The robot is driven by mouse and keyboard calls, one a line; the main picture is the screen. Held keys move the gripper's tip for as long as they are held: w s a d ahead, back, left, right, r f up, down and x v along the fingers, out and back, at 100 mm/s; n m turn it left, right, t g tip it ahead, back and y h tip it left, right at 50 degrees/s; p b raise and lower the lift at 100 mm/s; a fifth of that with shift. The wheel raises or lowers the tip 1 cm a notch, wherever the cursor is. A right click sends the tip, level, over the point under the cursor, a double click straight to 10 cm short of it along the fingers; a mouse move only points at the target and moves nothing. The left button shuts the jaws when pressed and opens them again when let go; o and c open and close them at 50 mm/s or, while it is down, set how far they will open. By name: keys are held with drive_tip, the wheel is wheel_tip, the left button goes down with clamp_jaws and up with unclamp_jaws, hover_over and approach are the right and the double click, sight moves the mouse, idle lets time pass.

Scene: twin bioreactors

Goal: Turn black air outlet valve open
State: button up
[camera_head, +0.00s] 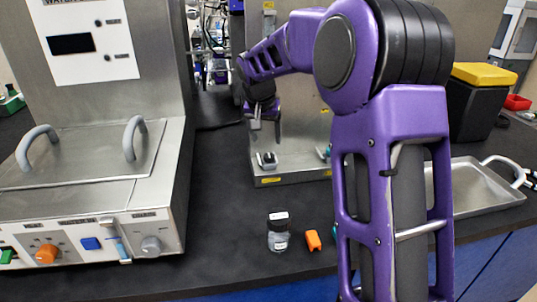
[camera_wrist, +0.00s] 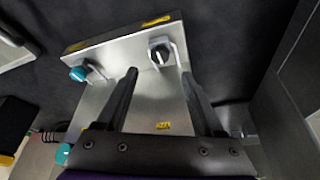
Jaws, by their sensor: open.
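The black air outlet valve (camera_head: 267,160) is a black knob with a pale stripe, on a metal bracket at the front left of a steel panel base. My gripper (camera_head: 264,122) is above it in the head view, with a gap between them. In the wrist view the valve (camera_wrist: 159,55) shows just beyond and between the fingertips of my gripper (camera_wrist: 160,76). The fingers are apart with nothing between them. A teal valve (camera_wrist: 79,73) sits on the same base (camera_wrist: 112,60); my arm partly covers it in the head view.
A steel water bath (camera_head: 85,190) with handles and knobs stands at the left. A small jar (camera_head: 278,233) and an orange block (camera_head: 313,240) are on the dark bench in front. A metal tray (camera_head: 470,195) and a black bin with a yellow lid (camera_head: 484,75) are at the right.

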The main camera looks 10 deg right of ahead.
sight(269, 156)
drive_tip(key=x, duration=0.8)
drive_tip(key=shift+w+f+b, duration=0.1)
drive_tip(key=shift+b, duration=0.25)
clamp_jaws()
